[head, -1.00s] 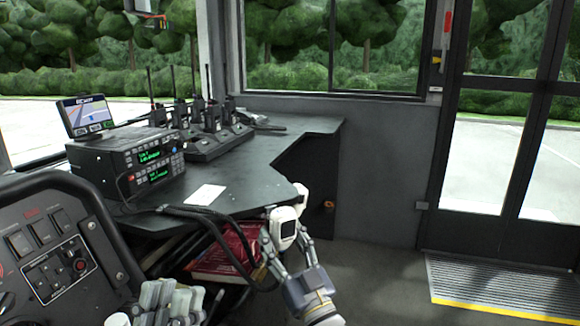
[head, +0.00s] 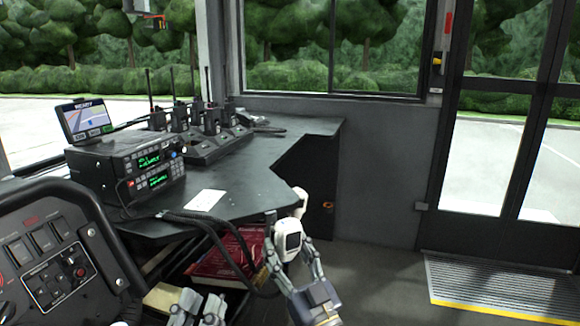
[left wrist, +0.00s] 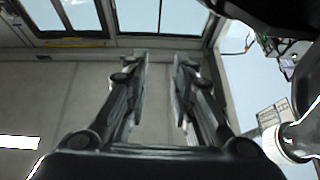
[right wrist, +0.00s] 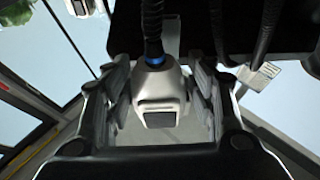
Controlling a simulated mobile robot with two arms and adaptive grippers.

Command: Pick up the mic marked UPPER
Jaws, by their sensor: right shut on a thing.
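A white hand mic with a dark face (head: 288,240) is at the desk's front right edge in the head view. In the right wrist view the mic (right wrist: 160,95) sits between the fingers of my right gripper (right wrist: 160,110), with a blue ring and a dark cord above it. My right gripper is shut on this mic. No UPPER marking is legible on it. My left gripper (left wrist: 160,60) is open and empty in the left wrist view. In the head view it shows low at the bottom (head: 198,305), left of the mic.
Two stacked radios (head: 150,165) with green displays stand on the dark desk (head: 250,180), below a small screen (head: 85,115). Several handheld radios stand in a charger (head: 215,145). A white card (head: 206,200) lies on the desk. The dashboard (head: 55,265) is at left.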

